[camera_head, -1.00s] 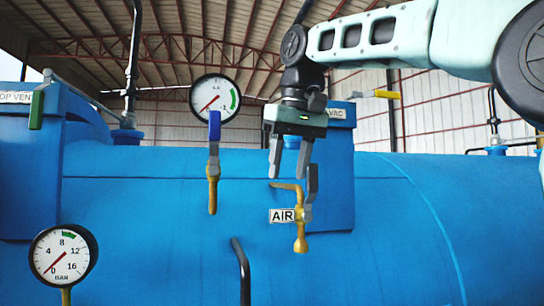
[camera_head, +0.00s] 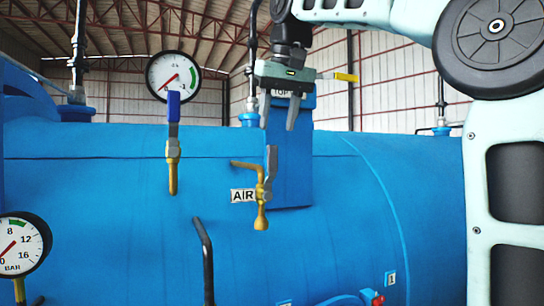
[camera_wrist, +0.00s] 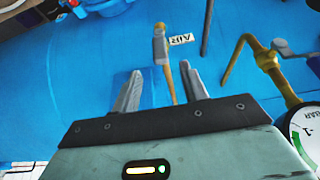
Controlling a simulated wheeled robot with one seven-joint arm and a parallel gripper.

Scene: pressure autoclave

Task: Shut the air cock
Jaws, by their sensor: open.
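The air cock (camera_head: 262,195) is a brass valve on the blue vessel wall, beside the white AIR label (camera_head: 243,196). Its grey lever (camera_head: 271,165) stands nearly upright; a brass pipe bends off to the left. My gripper (camera_head: 278,118) is open and empty, pointing down just above the lever's top in the head view, apart from it in the picture. The depth gap is hard to tell. In the wrist view, brass parts of the cock (camera_wrist: 160,48) show ahead, between and beyond the fingers of my gripper (camera_wrist: 160,78).
A black bent handle (camera_head: 205,255) is lower left. A yellow-handled valve (camera_head: 344,77) is behind my gripper. The vessel wall right of the cock is mostly clear.

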